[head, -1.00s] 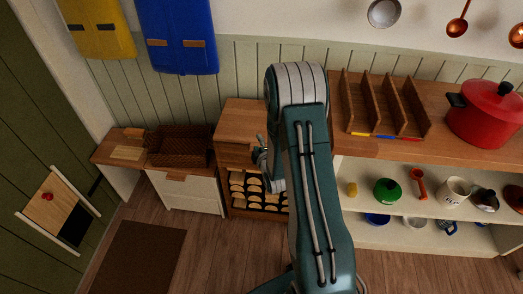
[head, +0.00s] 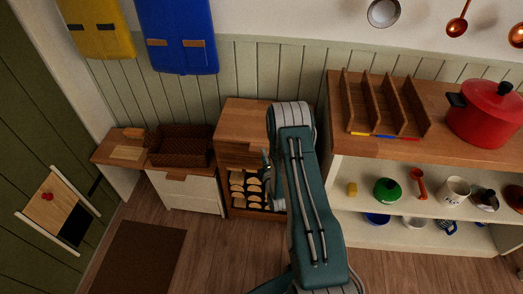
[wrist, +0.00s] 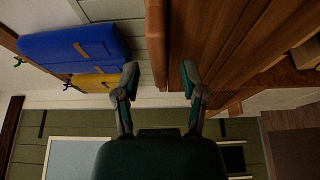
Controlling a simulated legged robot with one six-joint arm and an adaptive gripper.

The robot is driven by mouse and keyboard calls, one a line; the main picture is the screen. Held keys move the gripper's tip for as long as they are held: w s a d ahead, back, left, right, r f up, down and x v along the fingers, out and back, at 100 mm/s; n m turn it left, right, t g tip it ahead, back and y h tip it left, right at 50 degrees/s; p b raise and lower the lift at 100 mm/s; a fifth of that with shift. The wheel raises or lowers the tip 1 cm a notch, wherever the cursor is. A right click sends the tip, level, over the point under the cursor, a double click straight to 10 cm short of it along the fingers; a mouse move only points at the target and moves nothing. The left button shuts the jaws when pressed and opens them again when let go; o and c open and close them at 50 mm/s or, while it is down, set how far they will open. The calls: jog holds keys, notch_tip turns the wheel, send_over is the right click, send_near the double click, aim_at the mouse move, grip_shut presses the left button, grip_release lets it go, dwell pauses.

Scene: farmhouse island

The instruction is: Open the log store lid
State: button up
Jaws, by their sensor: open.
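The log store (head: 248,122) is a wooden cabinet against the back wall, with pale cut logs stacked in its open lower front. Its flat wooden lid looks closed. My arm covers its right side in the head view. My gripper (head: 267,166) is just in front of the store, below the lid's front edge, and partly hidden by my arm. In the wrist view my gripper (wrist: 161,84) is open and empty, its two fingers spread. Brown wood of the log store (wrist: 205,40) lies beyond the fingertips; I cannot tell whether they touch it.
A white cabinet (head: 185,192) with a brown basket (head: 180,148) stands to the left. At right are shelves with cookware, a red pot (head: 490,112) and a wooden divider rack (head: 385,105). Blue (head: 178,35) and yellow (head: 95,28) hangings are on the wall. Floor in front is clear.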

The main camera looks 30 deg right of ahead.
jog(key=shift+x, duration=1.75)
grip_shut()
